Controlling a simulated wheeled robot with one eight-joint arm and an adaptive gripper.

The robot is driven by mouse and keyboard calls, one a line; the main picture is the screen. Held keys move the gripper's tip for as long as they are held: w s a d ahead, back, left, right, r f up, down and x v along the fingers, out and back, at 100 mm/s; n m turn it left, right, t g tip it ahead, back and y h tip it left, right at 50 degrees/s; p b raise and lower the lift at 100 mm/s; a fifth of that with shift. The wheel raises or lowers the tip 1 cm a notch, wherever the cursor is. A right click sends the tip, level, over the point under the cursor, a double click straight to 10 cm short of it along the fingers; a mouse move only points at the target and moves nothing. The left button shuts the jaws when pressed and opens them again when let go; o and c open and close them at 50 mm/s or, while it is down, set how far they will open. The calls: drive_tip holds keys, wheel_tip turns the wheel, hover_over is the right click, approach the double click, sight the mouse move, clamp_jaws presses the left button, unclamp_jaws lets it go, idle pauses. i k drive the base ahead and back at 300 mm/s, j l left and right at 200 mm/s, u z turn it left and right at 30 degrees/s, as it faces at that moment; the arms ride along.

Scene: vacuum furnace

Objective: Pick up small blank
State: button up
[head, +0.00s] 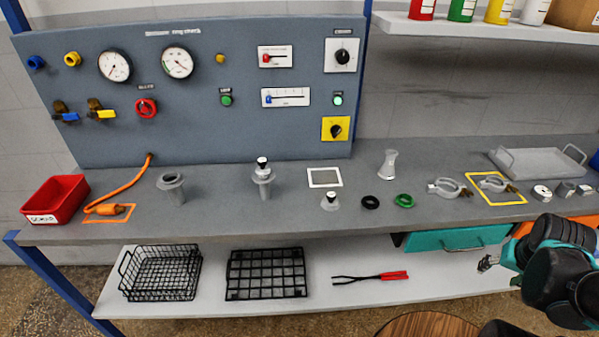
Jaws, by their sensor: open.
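A small grey disc with a dark-topped knob (330,201) stands on the bench below the white-framed square; it may be the small blank, but no label shows. A similar knobbed piece (262,164) sits on top of a grey flanged stub (264,184). Several small metal pieces, one of them a round one (541,192), stand at the right end, and I cannot tell whether one is the blank. My gripper (487,264) shows small at the lower right, in front of the lower shelf and below the bench edge. It is open and away from these pieces.
The bench holds a red bin (55,197), an open flanged stub (172,183), a conical piece (388,164), black (370,202) and green rings (404,200), clamps (449,187) and a tray (538,162). An upper shelf (480,31) overhangs the right. A teal drawer (455,239) is below.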

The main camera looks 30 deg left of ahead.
sight(263, 170)
drive_tip(key=u, duration=1.9)
